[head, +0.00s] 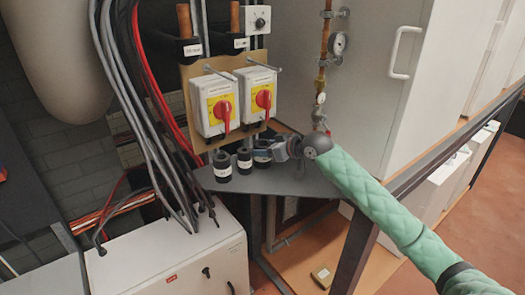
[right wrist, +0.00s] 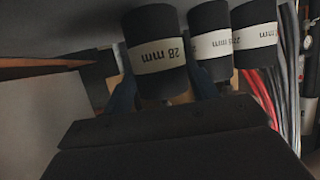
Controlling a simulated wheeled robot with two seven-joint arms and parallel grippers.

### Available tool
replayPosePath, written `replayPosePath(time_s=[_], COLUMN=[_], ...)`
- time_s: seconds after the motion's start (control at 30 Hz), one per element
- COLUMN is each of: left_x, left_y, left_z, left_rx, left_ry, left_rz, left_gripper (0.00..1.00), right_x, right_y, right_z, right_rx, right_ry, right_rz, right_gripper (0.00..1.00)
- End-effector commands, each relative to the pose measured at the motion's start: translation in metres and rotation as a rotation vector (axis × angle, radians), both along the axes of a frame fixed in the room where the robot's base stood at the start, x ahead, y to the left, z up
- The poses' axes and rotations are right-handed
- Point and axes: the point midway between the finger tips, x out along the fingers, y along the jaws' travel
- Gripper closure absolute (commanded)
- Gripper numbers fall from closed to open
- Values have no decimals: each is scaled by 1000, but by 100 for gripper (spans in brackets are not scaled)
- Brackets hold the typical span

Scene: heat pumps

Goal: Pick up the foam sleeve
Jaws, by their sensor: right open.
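Several short black foam sleeves with white labels stand upright on a grey shelf (head: 285,182). In the head view they are a left sleeve (head: 222,168), a middle one (head: 244,162) and a right one (head: 262,160), partly covered by my gripper. My right gripper (head: 274,151) is open at the right sleeve. In the right wrist view, a sleeve labelled "28 mm" (right wrist: 158,78) is nearest, with the blue fingers (right wrist: 163,92) on either side of it. I cannot tell whether they touch it. Two more sleeves (right wrist: 209,20) (right wrist: 250,12) stand beside it. My left gripper is out of view.
Two red-and-yellow isolator switches (head: 215,105) (head: 258,98) hang above the shelf. A copper pipe with gauges (head: 322,75) rises behind it. Grey and red cables (head: 135,90) hang left. A white cabinet (head: 170,255) stands below left, and a dark rail (head: 430,160) runs right.

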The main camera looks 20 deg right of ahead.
Motion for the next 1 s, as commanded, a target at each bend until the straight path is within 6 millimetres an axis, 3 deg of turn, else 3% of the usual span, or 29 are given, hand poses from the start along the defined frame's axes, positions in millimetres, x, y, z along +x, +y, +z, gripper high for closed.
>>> replayPosePath(time_s=[0.2, 0.3, 0.67, 1.0], left_x=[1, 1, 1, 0], left_y=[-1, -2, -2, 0], left_z=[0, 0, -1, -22], left_rx=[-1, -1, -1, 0], left_ry=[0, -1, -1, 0], left_rz=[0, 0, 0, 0], left_gripper=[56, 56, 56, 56], right_x=[0, 0, 0, 1], right_y=[0, 0, 0, 1], right_z=[-1, -1, 0, 19], right_rx=[0, 0, 0, 1], right_ry=[0, 0, 0, -3], right_rz=[0, 0, 0, 0], right_gripper=[42, 55, 55, 55])
